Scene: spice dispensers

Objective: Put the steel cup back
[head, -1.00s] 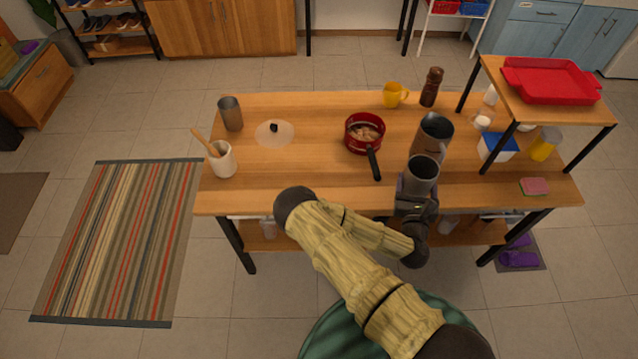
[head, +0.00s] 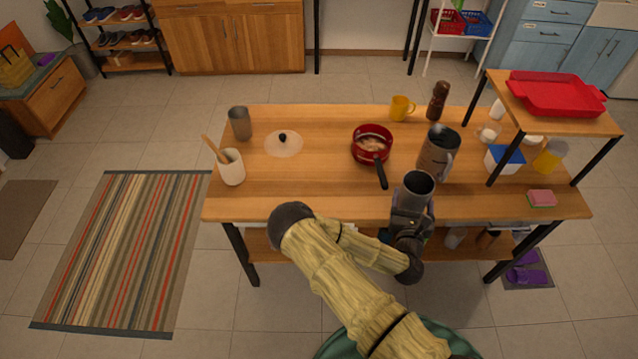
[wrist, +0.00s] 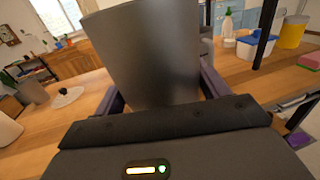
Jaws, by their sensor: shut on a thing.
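A steel cup (head: 417,188) is held upright in my gripper (head: 411,212), near the front edge of the table (head: 300,193). In the wrist view the grey cup (wrist: 150,55) fills the middle between the two fingers, and my gripper (wrist: 155,100) is shut on it. A second, similar grey steel cup (head: 240,123) stands at the back left of the table. The held cup is in front of a larger metal pitcher with a handle (head: 437,152). The underside of the held cup is hidden by the gripper.
A red pan (head: 371,143) has its dark handle pointing toward the front. A lid (head: 284,144), a white utensil crock (head: 231,168), a yellow mug (head: 402,107) and a pepper mill (head: 438,100) stand around it. A raised shelf (head: 560,122) is at right. The left front tabletop is clear.

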